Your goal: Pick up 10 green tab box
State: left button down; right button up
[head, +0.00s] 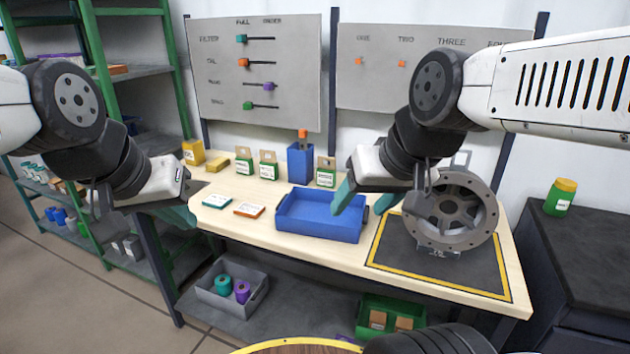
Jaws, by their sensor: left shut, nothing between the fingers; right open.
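Several small green boxes with tan tabs stand upright at the back of the wooden table: one (244,162) at left, one (267,166) beside it, and one (325,173) right of a tall blue bin. Small white labels are on their fronts; the print is too small to read. My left gripper (183,216) is shut and empty at the table's left edge, apart from the boxes. My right gripper (366,201) is open and empty above the right end of a blue tray (315,225), to the right of the nearest green box.
The tall blue bin (299,164) holds an orange-topped item. Yellow boxes (194,152) stand at back left; flat teal (215,201) and orange (249,210) packets lie in front. A grey flanged wheel (451,210) stands on a dark mat (430,263) at right.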

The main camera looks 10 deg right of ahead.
aim_at(244, 163)
jog(key=i+j+u, duration=0.1)
jog(key=i+j, duration=0.7)
jog(key=i+j+u, duration=0.15)
jog(key=i+j, duration=0.55)
jog(key=i, duration=0.15)
